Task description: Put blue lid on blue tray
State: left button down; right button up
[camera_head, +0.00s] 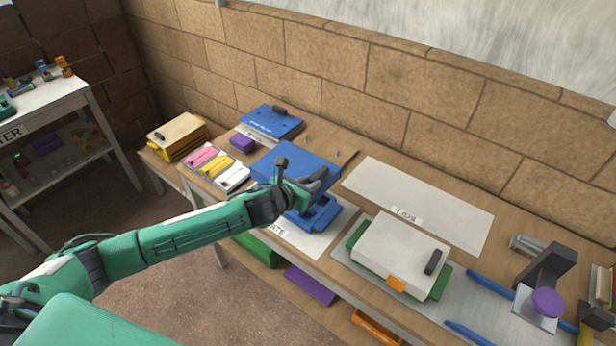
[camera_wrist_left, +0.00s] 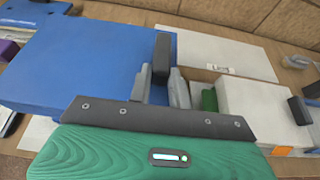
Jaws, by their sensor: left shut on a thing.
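My left gripper (camera_head: 305,184) is shut on the black handle of a blue lid (camera_head: 287,158). The lid is a flat blue slab, held up over the left part of the workbench. In the left wrist view the lid (camera_wrist_left: 85,62) fills the left side, and its dark handle stands between the fingers of my left gripper (camera_wrist_left: 165,88). The blue tray (camera_head: 322,217) sits below and to the right of the lid on a white labelled sheet. The lid and gripper hide much of the tray. The lid appears apart from it. My right gripper is not in view.
A second blue panel with a black handle (camera_head: 270,121) lies behind. Pink, yellow and white pieces (camera_head: 215,165) lie to the left. A white-lidded green box (camera_head: 400,255) stands right of the tray. An empty pale sheet (camera_head: 420,200) lies behind that box.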

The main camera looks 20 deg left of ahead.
pick_arm(q)
jog(key=shift+w+a+r, duration=0.1)
jog(key=shift+w+a, duration=0.05)
jog(key=shift+w, duration=0.15)
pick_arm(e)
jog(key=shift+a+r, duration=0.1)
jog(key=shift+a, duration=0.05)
pick_arm(q)
jog(key=shift+r+p, duration=0.2)
jog(key=shift+p, duration=0.25)
notch_tip(320, 180, down, 9)
jog(key=b, duration=0.4)
jog(key=shift+b, duration=0.35)
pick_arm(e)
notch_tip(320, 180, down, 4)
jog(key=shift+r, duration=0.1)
pick_arm(q)
jog(key=shift+f, duration=0.2)
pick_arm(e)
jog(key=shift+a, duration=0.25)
pick_arm(q)
jog(key=shift+f, duration=0.45)
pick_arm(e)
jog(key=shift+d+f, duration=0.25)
